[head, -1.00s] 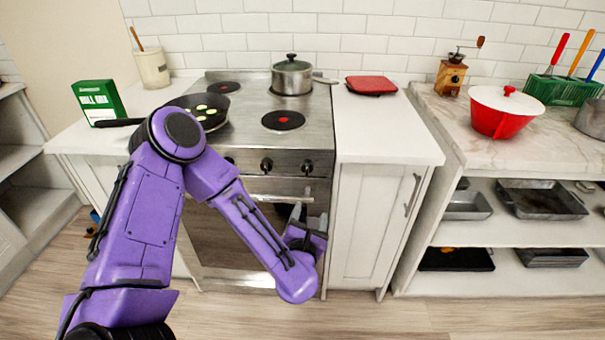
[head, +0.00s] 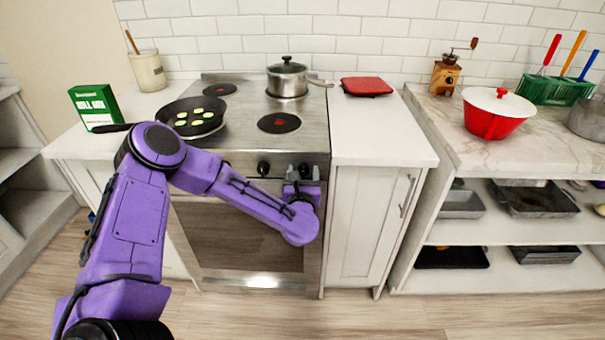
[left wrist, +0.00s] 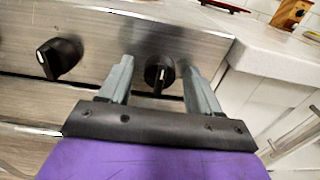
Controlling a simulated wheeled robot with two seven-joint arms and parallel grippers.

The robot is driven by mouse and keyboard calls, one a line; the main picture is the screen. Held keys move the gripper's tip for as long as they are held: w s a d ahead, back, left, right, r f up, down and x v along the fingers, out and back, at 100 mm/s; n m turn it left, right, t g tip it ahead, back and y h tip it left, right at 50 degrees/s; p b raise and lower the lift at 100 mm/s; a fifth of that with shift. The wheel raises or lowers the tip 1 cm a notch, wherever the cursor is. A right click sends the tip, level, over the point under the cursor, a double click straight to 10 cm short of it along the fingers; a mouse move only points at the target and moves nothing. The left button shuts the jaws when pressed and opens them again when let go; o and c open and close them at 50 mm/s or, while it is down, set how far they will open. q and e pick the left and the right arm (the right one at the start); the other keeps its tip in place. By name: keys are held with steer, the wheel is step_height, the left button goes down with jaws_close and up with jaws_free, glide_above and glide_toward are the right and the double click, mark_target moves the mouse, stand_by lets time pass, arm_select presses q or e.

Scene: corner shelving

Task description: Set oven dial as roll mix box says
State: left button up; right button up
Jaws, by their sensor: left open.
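The green roll mix box (head: 95,106) stands on the counter left of the stove, its small print too small to read. The steel oven (head: 240,240) has black dials on its front panel. In the left wrist view one dial (left wrist: 159,74) sits between the fingers of my open left gripper (left wrist: 160,82), its white mark pointing down. Another dial (left wrist: 60,58) is to the left, its white mark near the left side.
A black pan (head: 192,117) with green-yellow slices sits on the front left burner. A lidded pot (head: 287,79) stands on the back right burner. A red item (head: 366,87) lies on the right counter. The cabinet (head: 362,225) stands right of the oven.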

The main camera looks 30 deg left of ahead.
arm_select(q)
steer(key=c, duration=1)
